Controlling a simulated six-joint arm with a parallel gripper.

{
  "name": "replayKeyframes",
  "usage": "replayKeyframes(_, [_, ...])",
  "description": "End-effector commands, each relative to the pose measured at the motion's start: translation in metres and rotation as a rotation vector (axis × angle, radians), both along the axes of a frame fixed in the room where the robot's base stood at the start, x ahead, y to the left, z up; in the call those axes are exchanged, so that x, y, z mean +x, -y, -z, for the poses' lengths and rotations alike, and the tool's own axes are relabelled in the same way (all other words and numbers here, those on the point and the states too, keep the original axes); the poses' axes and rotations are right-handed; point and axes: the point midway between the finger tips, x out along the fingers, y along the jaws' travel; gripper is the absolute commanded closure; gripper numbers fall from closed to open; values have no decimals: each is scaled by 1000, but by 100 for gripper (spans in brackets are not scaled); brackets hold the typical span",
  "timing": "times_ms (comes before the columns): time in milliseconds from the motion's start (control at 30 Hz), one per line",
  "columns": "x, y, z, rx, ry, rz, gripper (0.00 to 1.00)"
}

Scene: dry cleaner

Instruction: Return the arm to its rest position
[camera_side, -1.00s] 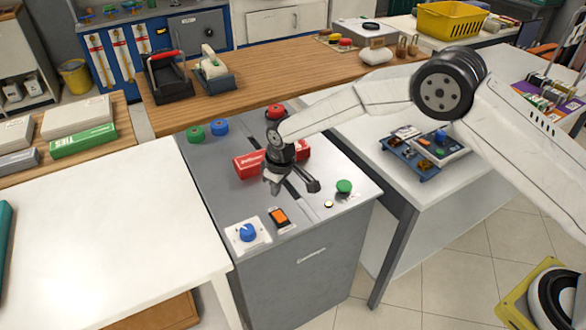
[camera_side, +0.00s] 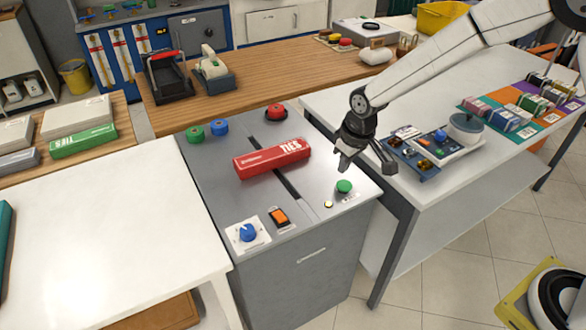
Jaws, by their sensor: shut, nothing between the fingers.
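My gripper (camera_side: 366,161) is shut and empty. It hangs in the air above the right edge of the grey cabinet, near the white table on the right. My arm reaches in from the upper right. A red box marked TIES (camera_side: 272,159) lies on top of the grey cabinet (camera_side: 225,180), to the left of my gripper and apart from it.
The cabinet top has a green button (camera_side: 344,186), a blue knob (camera_side: 248,233), an orange switch (camera_side: 279,216) and a red button (camera_side: 276,113). A blue tray (camera_side: 420,170) of small items sits on the right table, close to my gripper.

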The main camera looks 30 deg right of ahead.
Motion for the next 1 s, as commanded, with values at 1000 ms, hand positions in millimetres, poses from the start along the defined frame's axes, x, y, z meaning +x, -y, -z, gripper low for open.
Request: replayKeyframes(1000, [-181,85,-31,11,41,265,100])
